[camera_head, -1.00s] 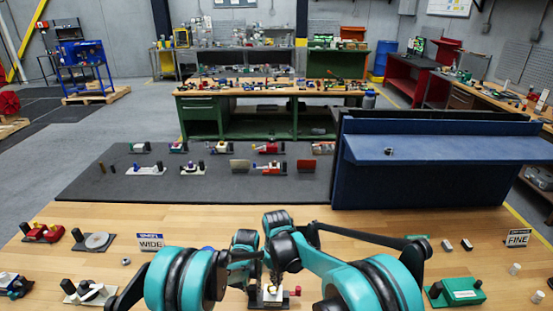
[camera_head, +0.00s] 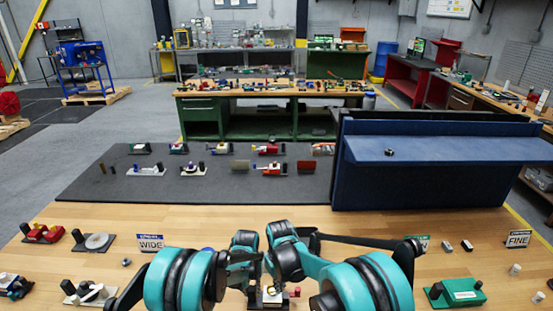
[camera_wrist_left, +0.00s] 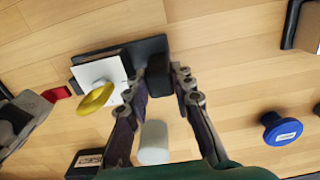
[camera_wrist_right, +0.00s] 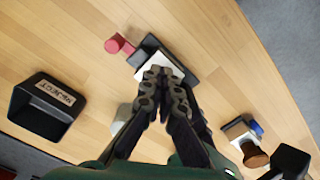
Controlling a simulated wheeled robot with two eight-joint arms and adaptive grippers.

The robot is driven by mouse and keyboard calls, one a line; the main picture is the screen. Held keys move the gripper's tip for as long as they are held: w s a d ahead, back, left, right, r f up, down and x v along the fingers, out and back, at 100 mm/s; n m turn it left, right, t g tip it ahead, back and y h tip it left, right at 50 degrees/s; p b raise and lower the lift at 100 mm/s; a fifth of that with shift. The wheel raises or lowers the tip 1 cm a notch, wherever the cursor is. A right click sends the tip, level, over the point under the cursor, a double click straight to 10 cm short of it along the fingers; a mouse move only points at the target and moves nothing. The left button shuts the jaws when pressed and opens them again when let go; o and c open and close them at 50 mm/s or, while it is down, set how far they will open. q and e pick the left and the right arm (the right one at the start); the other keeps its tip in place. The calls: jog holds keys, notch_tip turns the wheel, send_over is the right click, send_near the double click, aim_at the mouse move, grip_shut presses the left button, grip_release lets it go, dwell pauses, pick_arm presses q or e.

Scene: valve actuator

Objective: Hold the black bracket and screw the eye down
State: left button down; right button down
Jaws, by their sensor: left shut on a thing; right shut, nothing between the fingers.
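The black bracket (camera_wrist_left: 158,50) lies on the wooden table with a white block (camera_wrist_left: 99,78) on it. The yellow eye (camera_wrist_left: 96,98) shows at the white block, tilted to this view. My left gripper (camera_wrist_left: 160,72) is shut on the bracket's dark upright part, between its fingertips. My right gripper (camera_wrist_right: 164,73) is shut and empty, with its tips over the white block (camera_wrist_right: 176,71) in the right wrist view. There the fingers hide the eye, so I cannot tell whether they touch it. In the head view the white block (camera_head: 272,298) shows small below my arms.
A red knob (camera_wrist_right: 115,43) stands beside the bracket. A blue knob (camera_wrist_left: 283,128) and a pale cylinder (camera_wrist_left: 154,143) are nearby. A black bin (camera_wrist_right: 44,106) stands left in the right wrist view. A green block (camera_head: 463,292) lies at the right, and a blue shelf (camera_head: 440,150) stands behind.

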jog(key=shift+f, duration=1.1)
jog(key=shift+w+a, duration=0.4)
jog(key=shift+w, duration=0.05)
jog(key=shift+s+a, duration=0.25)
jog(key=shift+a, duration=0.2)
dwell(0.8)
jog(key=shift+s, duration=0.1)
jog(key=shift+s+d, duration=0.15)
jog(key=shift+s, duration=0.1)
notch_tip(320, 180, up, 6)
jog(key=shift+d, duration=0.3)
jog(key=shift+w+r, duration=0.1)
jog(key=shift+w, duration=0.05)
